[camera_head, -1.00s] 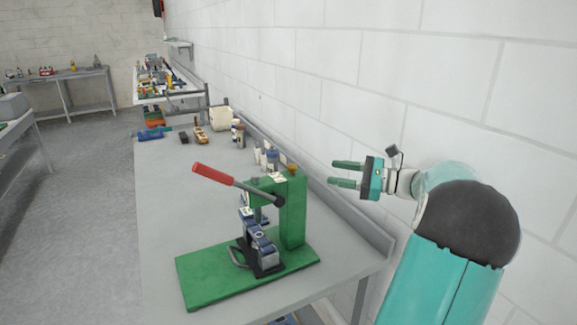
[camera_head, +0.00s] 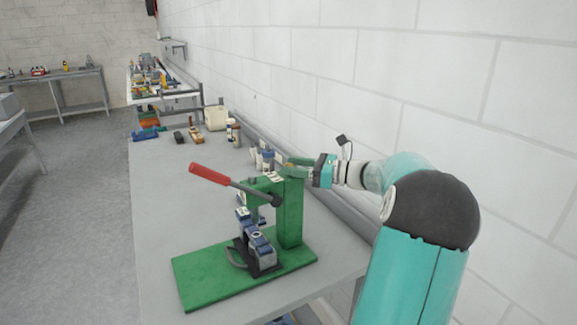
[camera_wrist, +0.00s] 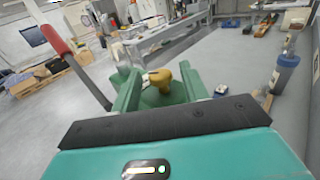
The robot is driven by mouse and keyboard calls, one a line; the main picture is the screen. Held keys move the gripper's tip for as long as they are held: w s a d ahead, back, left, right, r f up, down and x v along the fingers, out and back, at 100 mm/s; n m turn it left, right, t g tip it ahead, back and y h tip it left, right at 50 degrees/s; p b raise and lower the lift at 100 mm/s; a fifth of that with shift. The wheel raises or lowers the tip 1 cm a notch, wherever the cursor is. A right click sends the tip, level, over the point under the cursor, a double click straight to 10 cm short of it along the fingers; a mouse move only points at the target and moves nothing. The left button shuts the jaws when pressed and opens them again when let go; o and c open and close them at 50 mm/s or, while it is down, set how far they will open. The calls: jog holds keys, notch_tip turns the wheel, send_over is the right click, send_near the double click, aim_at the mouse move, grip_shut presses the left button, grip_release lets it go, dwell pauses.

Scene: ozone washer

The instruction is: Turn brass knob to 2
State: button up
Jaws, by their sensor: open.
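The brass knob (camera_wrist: 162,78) sits on top of the green column (camera_head: 290,212) of a hand press. In the wrist view it shows between the two green fingers of my gripper (camera_wrist: 160,82). The fingers stand apart on either side of it. Whether either finger touches the knob I cannot tell. In the head view my gripper (camera_head: 291,166) is at the top of the column, and its fingers mostly hide the knob. No number markings can be read.
The press has a red-handled lever (camera_head: 209,173) reaching left and a green base plate (camera_head: 205,280) on the grey bench (camera_head: 170,200). Bottles (camera_head: 265,160) stand behind the column. A white brick wall (camera_head: 450,100) runs along the right.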

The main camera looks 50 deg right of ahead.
jog(key=shift+x, duration=1)
jog(key=c, duration=0.9)
jog(key=shift+a+m+t+h, duration=0.2)
jog(key=shift+m+t+h, duration=0.6)
jog(key=shift+m+h, duration=0.95)
jog(key=shift+d+m+h, duration=0.15)
jog(key=shift+m+h, duration=0.3)
jog(key=shift+h, duration=1.1)
jog(key=o, duration=0.9)
